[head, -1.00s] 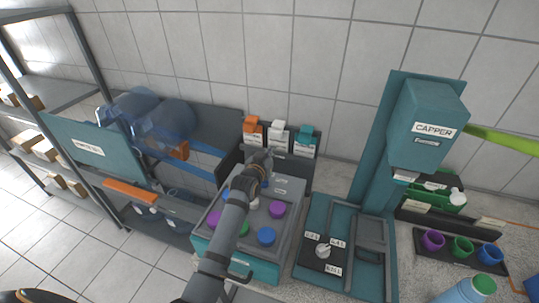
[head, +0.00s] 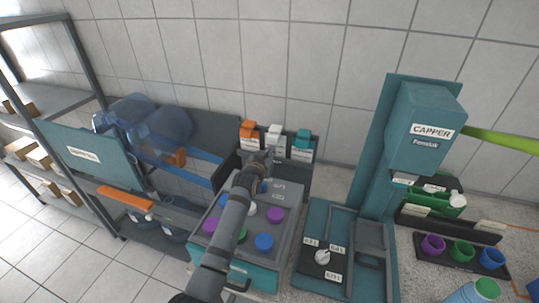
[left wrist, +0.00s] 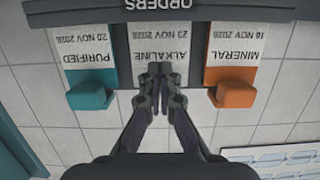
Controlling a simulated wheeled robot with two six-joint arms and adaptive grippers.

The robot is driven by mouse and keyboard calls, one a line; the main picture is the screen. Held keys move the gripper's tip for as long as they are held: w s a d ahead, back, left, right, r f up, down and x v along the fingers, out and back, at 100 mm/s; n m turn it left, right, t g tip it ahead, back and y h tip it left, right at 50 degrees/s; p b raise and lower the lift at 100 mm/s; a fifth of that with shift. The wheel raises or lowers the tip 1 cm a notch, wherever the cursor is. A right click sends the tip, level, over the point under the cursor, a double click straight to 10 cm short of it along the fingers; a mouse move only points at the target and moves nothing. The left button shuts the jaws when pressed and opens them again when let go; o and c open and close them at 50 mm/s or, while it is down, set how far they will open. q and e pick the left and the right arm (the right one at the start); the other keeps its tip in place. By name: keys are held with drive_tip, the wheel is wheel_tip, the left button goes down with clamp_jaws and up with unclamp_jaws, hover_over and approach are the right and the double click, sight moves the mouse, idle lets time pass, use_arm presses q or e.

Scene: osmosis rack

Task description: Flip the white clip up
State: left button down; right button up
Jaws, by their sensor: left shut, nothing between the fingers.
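The white clip (head: 275,130) sits on the middle card of the order rack, between an orange clip (head: 249,128) and a teal clip (head: 303,138). My left gripper (head: 262,156) is shut and empty, just in front of and below the rack's middle. In the left wrist view, which is upside down to the rack, its closed fingertips (left wrist: 155,68) lie over the lower part of the ALKALINE card (left wrist: 158,40). The white clip cannot be made out there behind the fingers. The teal clip (left wrist: 90,92) and orange clip (left wrist: 232,93) flank them. My right gripper is not in view.
A crate-like box with coloured caps (head: 264,242) lies under my left arm. The capper (head: 425,130) and its dial panel (head: 322,257) stand to the right. Blue bottles (head: 150,125) lie on a rack at left. A tiled wall is behind.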

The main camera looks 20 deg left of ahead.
use_arm(q)
drive_tip(key=w+b, duration=0.1)
drive_tip(key=w, duration=0.1)
drive_tip(key=shift+w, duration=0.4)
idle(0.4)
drive_tip(key=shift+s, duration=0.3)
drive_tip(key=shift+r, duration=0.1)
